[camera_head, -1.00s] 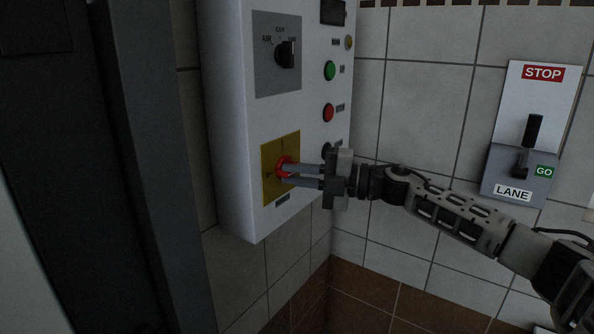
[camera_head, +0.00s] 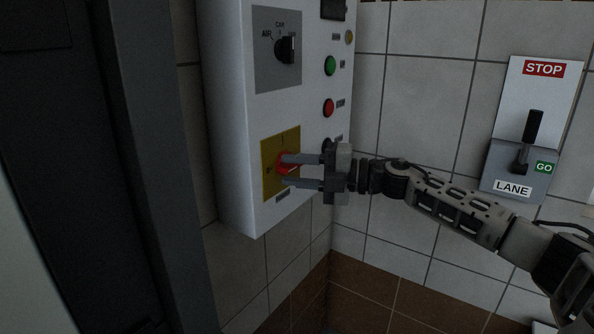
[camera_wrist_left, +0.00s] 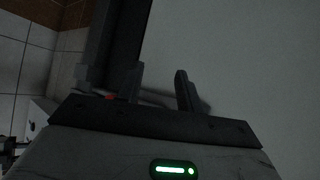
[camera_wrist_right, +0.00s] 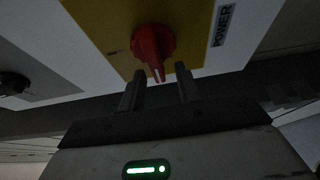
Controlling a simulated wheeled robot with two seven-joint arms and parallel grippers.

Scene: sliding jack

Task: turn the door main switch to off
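The switch is a red rotary knob (camera_head: 283,162) on a yellow plate (camera_head: 270,186) low on the white control box. In the right wrist view the red knob (camera_wrist_right: 153,45) has its pointed end towards my gripper, beside a "POWER" label. My right gripper (camera_head: 287,171) is open at the knob; in its wrist view the two fingertips (camera_wrist_right: 158,80) stand apart on either side of the knob's pointed end. I cannot tell whether they touch it. My left gripper (camera_wrist_left: 158,86) is open and empty in its wrist view and is not in the head view.
The white box (camera_head: 232,120) also carries a black selector (camera_head: 286,50), a green button (camera_head: 330,65) and a red button (camera_head: 328,107). A STOP/GO lever panel (camera_head: 520,125) is on the tiled wall at right. A dark frame (camera_head: 150,150) stands at left.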

